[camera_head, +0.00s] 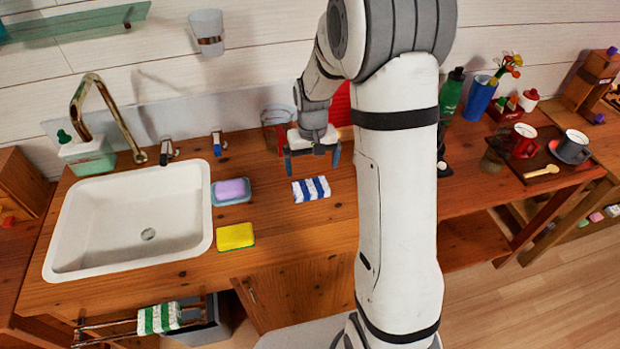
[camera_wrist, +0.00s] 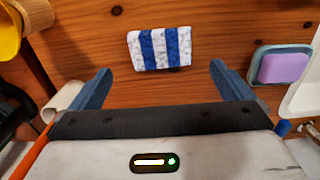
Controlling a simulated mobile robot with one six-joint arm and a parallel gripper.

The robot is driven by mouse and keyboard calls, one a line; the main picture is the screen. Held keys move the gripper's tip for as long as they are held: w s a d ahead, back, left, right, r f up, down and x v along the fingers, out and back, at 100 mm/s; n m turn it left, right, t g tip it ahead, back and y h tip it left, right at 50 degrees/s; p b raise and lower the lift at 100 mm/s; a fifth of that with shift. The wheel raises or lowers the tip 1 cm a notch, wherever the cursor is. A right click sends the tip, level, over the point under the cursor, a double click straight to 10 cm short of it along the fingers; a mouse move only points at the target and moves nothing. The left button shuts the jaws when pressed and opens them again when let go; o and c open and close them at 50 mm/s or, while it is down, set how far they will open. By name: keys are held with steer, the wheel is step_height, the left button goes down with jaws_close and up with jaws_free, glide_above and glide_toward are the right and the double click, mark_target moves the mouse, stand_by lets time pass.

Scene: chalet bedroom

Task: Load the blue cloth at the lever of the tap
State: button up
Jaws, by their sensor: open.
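The blue cloth, white with blue stripes (camera_head: 311,189), lies folded flat on the wooden counter, right of the soap dish. In the wrist view the cloth (camera_wrist: 160,48) lies beyond and between my fingertips, apart from them. My gripper (camera_head: 313,160) is open and empty, above the counter behind the cloth; its two fingers also show in the wrist view (camera_wrist: 160,82). The tap has a tall brass spout (camera_head: 103,112) behind the sink.
A white sink (camera_head: 135,220) is set in the counter (camera_head: 285,238). A dish with purple soap (camera_head: 231,190) and a yellow sponge (camera_head: 235,236) lie between sink and cloth. A glass (camera_head: 275,128) stands behind my gripper. A green-striped cloth (camera_head: 160,318) hangs on the front rail.

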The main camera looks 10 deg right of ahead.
steer(key=s+r+t, duration=0.2)
steer(key=s+r, duration=0.8)
steer(key=r, duration=0.2)
steer(key=s+r+t, duration=0.1)
steer(key=s+r, duration=0.3)
steer(key=s, duration=0.8)
steer(key=shift+s+a, duration=0.2)
steer(key=shift+c, duration=0.2)
